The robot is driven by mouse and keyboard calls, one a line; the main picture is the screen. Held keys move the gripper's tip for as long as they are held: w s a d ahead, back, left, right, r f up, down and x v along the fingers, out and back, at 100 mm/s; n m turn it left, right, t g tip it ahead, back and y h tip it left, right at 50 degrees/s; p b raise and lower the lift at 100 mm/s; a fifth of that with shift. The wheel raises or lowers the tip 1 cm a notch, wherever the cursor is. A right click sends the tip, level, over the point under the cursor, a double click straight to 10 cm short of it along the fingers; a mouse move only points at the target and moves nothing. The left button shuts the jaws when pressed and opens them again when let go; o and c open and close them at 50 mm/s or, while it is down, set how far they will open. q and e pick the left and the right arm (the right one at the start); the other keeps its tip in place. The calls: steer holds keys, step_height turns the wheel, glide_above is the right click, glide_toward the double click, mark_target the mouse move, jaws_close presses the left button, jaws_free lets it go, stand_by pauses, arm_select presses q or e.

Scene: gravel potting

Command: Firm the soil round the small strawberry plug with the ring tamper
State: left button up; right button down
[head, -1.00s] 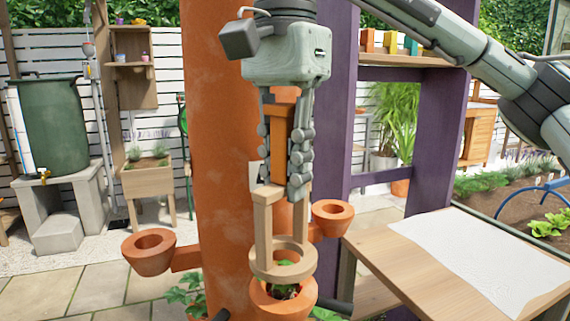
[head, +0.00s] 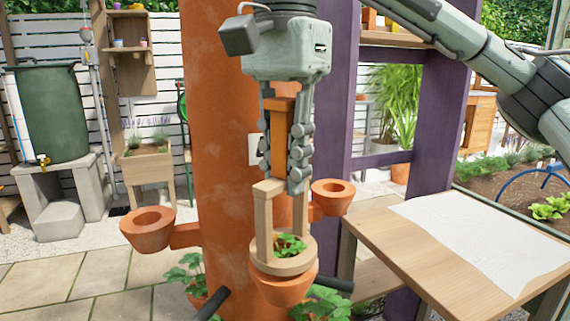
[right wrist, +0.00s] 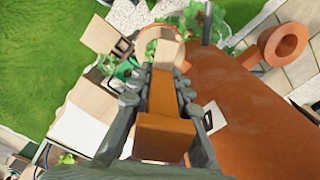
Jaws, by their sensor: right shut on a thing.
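The ring tamper (head: 262,215) is wooden, with two uprights, a flat ring at the bottom and an orange-brown handle. My right gripper (head: 286,185) is shut on that handle and holds the tamper upright. The ring sits at the mouth of the front terracotta cup (head: 284,289), covering its rim. The small strawberry plug (head: 290,245) shows its green leaves inside the ring. The soil is hidden, and I cannot tell whether the ring touches it. In the right wrist view the orange handle (right wrist: 163,135) lies between the fingers. My left gripper is not in view.
The cup hangs on a tall terracotta column (head: 225,150). Empty cups stick out at the left (head: 148,229) and right (head: 332,197). A wooden table (head: 400,262) with a white sheet stands right, beside a purple post (head: 335,110). Larger leafy plants (head: 185,277) grow lower down.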

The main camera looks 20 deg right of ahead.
mark_target(285, 98)
steer(key=shift+f+b, duration=0.35)
steer(key=shift+f, duration=0.3)
stand_by(1.0)
steer(key=shift+f, duration=0.1)
stand_by(0.8)
step_height(285, 98, up, 6)
steer(key=p, duration=0.6)
steer(key=shift+f, duration=0.15)
steer(key=shift+r, duration=2.25)
